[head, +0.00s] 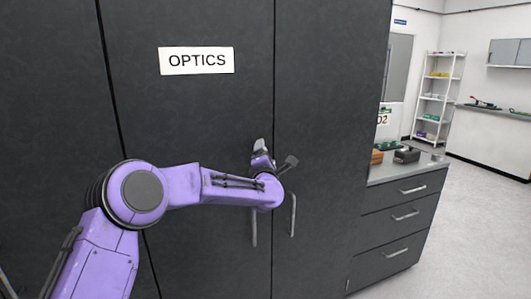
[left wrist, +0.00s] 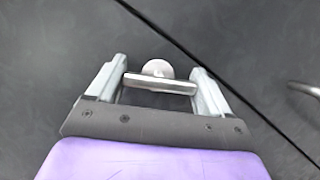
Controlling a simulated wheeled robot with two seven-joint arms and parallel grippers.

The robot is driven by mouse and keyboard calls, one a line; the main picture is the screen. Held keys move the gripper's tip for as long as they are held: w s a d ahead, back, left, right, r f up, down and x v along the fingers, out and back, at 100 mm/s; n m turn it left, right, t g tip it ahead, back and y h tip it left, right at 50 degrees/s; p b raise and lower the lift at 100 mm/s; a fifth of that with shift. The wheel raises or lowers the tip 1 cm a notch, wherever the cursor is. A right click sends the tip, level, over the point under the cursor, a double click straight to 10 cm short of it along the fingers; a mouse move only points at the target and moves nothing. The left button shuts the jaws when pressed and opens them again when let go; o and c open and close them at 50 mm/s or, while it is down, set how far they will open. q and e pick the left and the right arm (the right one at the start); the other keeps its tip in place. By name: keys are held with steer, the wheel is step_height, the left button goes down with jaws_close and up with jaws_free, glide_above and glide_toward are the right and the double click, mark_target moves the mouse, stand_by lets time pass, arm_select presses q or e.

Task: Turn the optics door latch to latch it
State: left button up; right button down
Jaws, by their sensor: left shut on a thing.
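The optics door latch (left wrist: 160,82) is a small silver lever on a round boss, seen in the left wrist view on the dark door panel, beside the door seam. Its lever lies at a slant to that seam. My left gripper (left wrist: 158,82) has one finger at each end of the lever and is shut on it. In the head view my left gripper (head: 275,157) is against the dark cabinet, below and right of the OPTICS sign (head: 197,60); the latch is hidden there by the gripper and wrist. My right gripper is not in view.
Two vertical bar handles, a left one (head: 254,228) and a right one (head: 293,215), are just below my left wrist. A drawer unit (head: 400,225) with small items on top stands to the right. Open floor (head: 480,240) and white shelves (head: 437,95) lie beyond.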

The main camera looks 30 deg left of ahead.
arm_select(q)
steer(key=m+h+p, duration=0.1)
steer(key=m+p, duration=0.1)
steer(key=m, duration=0.1)
steer(key=shift+r+g+p, duration=0.2)
steer(key=shift+g+p, duration=0.15)
steer(key=shift+g, duration=0.05)
steer(key=shift+f+m+p, duration=0.15)
steer(key=shift+m+p, duration=0.6)
steer(key=shift+m, duration=0.15)
steer(key=o, duration=1)
steer(key=shift+c, duration=0.2)
steer(key=b+v, duration=0.4)
steer(key=v, duration=0.6)
steer(key=shift+s+r, duration=0.25)
steer(key=shift+s, duration=0.05)
